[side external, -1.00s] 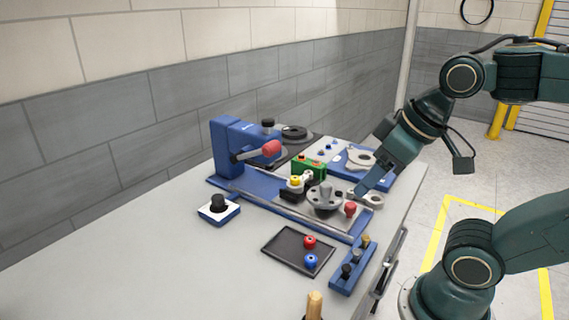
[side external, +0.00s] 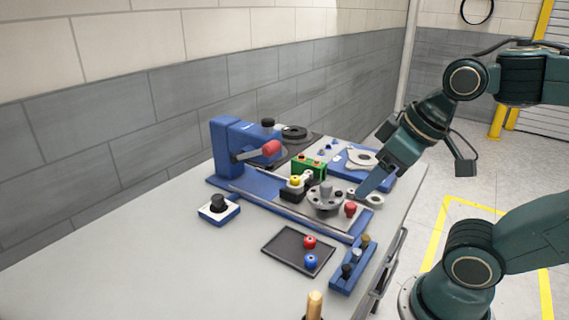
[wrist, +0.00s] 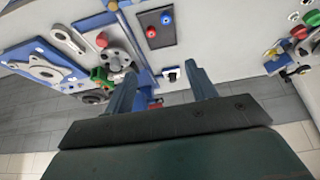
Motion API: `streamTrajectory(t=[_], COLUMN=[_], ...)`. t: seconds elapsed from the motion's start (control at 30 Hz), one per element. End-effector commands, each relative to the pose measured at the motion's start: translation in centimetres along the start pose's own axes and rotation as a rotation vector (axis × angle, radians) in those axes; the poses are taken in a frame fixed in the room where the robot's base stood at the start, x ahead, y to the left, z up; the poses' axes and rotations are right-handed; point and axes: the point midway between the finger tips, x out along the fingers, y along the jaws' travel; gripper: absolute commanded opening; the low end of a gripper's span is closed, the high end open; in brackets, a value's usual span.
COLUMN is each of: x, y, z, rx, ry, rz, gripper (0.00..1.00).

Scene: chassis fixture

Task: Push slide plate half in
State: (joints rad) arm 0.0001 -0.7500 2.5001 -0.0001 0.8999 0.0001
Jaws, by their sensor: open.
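The grey slide plate (side external: 352,221) lies between the rails of the blue fixture (side external: 222,184), at its right end. It bears a grey round hub (side external: 325,199) and a red knob (side external: 350,209). In the wrist view, the hub (wrist: 115,60) and red knob (wrist: 102,40) show left of my fingers. My gripper (side external: 361,191) is above the plate's right end, close behind the red knob. Whether it touches the plate cannot be told. In the wrist view my gripper (wrist: 160,72) has its two fingers apart with nothing held between them.
A blue press with a red-ended lever (side external: 268,148) stands at the fixture's left end. A green block (side external: 311,170) is behind the hub. A dark tray (side external: 285,250) with red and blue pieces and a blue peg rack (side external: 352,268) are in front.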

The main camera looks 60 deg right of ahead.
Motion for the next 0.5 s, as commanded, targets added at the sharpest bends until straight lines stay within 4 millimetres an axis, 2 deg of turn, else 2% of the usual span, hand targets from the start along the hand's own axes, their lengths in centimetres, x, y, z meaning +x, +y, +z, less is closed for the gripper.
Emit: streamTrajectory(t=[0.2,0.23,0.5], x=[0.0,0.0,0.25], y=[0.0,0.0,0.52], z=[0.0,-0.01,-0.62], rx=[0.0,0.0,0.022], ry=[0.0,0.0,-0.026], rz=[0.0,0.0,0.012], gripper=[0.56,0.5,0.5])
